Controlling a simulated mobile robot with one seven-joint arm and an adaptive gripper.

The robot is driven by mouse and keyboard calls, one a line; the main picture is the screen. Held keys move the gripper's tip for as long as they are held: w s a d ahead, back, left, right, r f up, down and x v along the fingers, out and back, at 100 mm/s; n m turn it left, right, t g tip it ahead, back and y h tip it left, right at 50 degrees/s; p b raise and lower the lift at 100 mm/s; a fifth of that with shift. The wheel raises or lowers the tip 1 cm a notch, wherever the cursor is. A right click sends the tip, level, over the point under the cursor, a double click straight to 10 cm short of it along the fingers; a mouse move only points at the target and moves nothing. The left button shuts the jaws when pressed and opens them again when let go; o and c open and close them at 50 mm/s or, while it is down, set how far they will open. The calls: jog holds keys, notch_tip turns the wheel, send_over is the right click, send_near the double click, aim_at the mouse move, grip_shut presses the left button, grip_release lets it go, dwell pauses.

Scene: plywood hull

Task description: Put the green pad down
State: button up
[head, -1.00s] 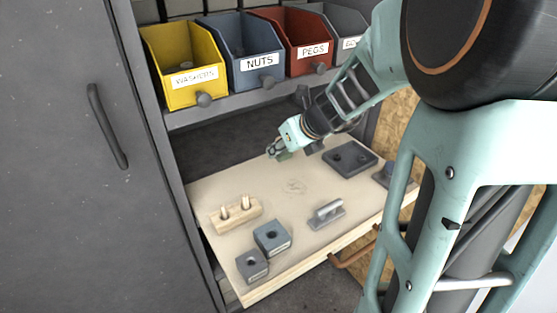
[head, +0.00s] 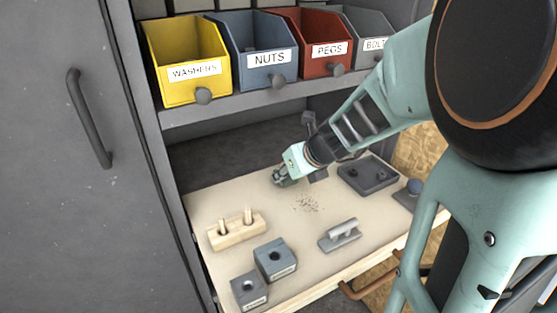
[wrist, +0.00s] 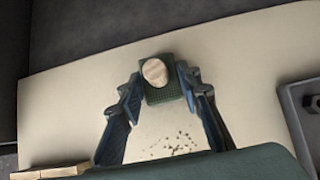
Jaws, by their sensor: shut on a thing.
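The green pad (wrist: 163,94) is a small dark green block with a pale oval patch on its upper face. It sits between the two fingertips of my gripper in the wrist view, a finger against each side. In the head view my gripper (head: 280,178) is low over the back part of the pale wooden board (head: 225,201) and largely hides the pad. I cannot tell whether the pad touches the board. Dark specks (head: 306,203) lie on the board just in front of my gripper; they also show between the fingers in the wrist view (wrist: 175,143).
A dark two-hole plate (head: 368,174) lies right of my gripper. A wooden peg block (head: 238,234), two grey-blue holed blocks (head: 274,258) (head: 249,290) and a grey handled piece (head: 340,236) are nearer. The shelf above holds labelled bins (head: 255,55). Clear board surrounds the specks.

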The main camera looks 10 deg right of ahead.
jog(key=shift+s+f+b, duration=0.1)
jog(key=shift+f+b, duration=0.3)
jog(key=o, duration=1)
jog(key=shift+f, duration=0.15)
jog(key=shift+c, duration=0.2)
jog(key=shift+o, duration=0.9)
jog(key=shift+f, duration=0.15)
jog(key=shift+s, duration=0.1)
